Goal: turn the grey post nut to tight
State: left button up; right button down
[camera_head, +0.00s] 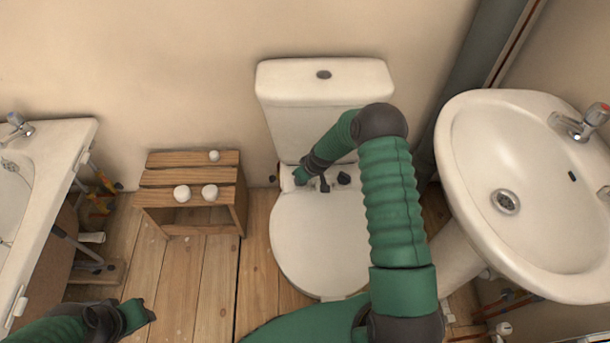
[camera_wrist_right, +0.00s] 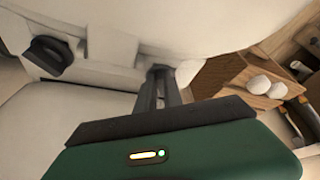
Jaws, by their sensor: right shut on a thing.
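The white toilet (camera_head: 318,240) stands in the middle of the head view. My right gripper (camera_head: 324,185) reaches down behind its seat lid, at the low ledge in front of the cistern. In the right wrist view its two dark fingers (camera_wrist_right: 160,88) are close together, shut on a small grey piece at their tips, which I take for the post nut. The fingers hide most of it, so its turn angle cannot be told. A second dark knob (camera_head: 344,178) sits to the right; it also shows in the wrist view (camera_wrist_right: 47,57). My left gripper (camera_head: 148,312) is low at the left, apart from everything; its jaws are unclear.
The cistern (camera_head: 320,95) rises right behind my right gripper. A wooden stool (camera_head: 190,178) with several white round things stands to the left. A washbasin (camera_head: 530,190) is at the right and a bathtub (camera_head: 65,165) at the far left. Bare floorboards (camera_head: 190,270) lie between.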

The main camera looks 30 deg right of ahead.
jog(key=m+h+p, duration=0.1)
jog(key=m, duration=0.1)
jog(key=a+m+p, duration=0.1)
jog(key=m, duration=0.1)
jog(key=shift+s+f+h, duration=0.1)
jog(key=shift+h, duration=0.3)
jog(key=shift+a+m+g+h+p, duration=0.25)
jog(key=shift+m+g+p, duration=0.2)
jog(key=shift+m, duration=0.75)
jog(key=shift+w+f+m+h, duration=0.1)
jog(key=shift+w+m+h, duration=0.2)
jog(key=shift+m, duration=0.6)
jog(key=shift+a+f+m+g+h, duration=0.15)
jog(key=shift+m+g+h, duration=0.25)
jog(key=shift+m, duration=0.5)
jog(key=shift+w+a+m+g+b, duration=0.15)
jog(key=shift+m+b, duration=0.1)
jog(key=shift+m, duration=0.2)
jog(key=shift+d+m+g+b, duration=0.1)
jog(key=shift+m+b, duration=0.15)
jog(key=shift+m, duration=0.2)
jog(key=shift+w+a+m+g+h+b, duration=0.1)
jog(key=shift+w+m+g+h+b, duration=0.2)
jog(key=shift+m+b, duration=0.5)
jog(key=shift+s+a+m+g+h+b, duration=0.1)
jog(key=shift+m+g+b, duration=0.3)
jog(key=shift+m, duration=0.7)
